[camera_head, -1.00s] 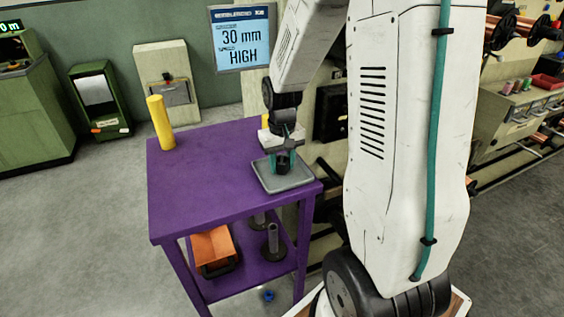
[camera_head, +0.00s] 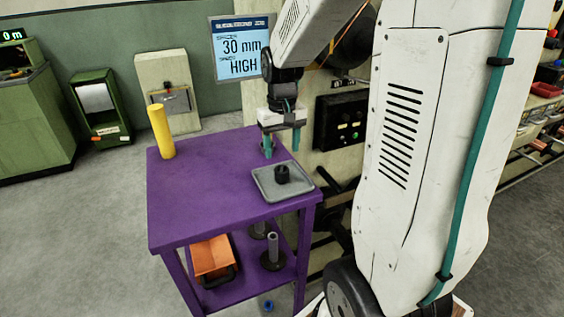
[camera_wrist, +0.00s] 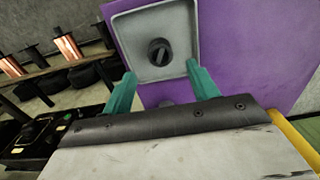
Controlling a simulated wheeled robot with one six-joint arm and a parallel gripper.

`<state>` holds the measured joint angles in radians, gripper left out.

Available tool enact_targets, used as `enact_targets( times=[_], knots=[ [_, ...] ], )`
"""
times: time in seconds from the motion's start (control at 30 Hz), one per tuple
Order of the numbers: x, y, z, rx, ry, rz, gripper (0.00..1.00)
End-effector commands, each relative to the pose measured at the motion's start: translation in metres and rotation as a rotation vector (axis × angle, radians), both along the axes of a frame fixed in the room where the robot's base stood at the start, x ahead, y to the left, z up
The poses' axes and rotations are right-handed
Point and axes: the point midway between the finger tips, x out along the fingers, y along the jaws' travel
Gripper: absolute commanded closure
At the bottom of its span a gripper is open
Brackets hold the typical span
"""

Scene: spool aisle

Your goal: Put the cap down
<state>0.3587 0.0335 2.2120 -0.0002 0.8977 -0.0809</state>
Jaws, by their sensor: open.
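The black cap (camera_head: 282,174) sits on the grey tray (camera_head: 262,188) on the purple table (camera_head: 205,192). In the wrist view the cap (camera_wrist: 160,51) shows from above as a round black piece with a ridge across its top, near the middle of the tray (camera_wrist: 188,18). My gripper (camera_head: 282,152) is open and empty, above and behind the tray in the head view. Its two teal fingers stand apart in the wrist view (camera_wrist: 162,90), and the cap lies beyond the fingertips, touching neither.
A yellow cylinder (camera_head: 161,131) stands at the table's back left corner. An orange bin (camera_head: 211,257) and black spindles (camera_head: 272,255) are on the lower shelf. A black control panel (camera_head: 341,122) is behind my gripper.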

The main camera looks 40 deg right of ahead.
Motion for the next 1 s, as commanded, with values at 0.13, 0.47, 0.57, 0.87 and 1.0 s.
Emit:
enact_targets(
  times=[0.13,0.47,0.57,0.87,1.0],
  knots=[
    [0.000,0.000,0.023,-0.001,-0.002,0.000,0.41],
    [-0.030,0.036,0.062,-0.009,-0.024,0.051,0.41],
    [-0.062,0.067,0.080,-0.014,-0.046,0.097,0.41],
    [-0.168,0.132,0.098,-0.021,-0.099,0.230,0.41],
    [-0.195,0.142,0.094,-0.020,-0.112,0.264,0.41]
  ],
)
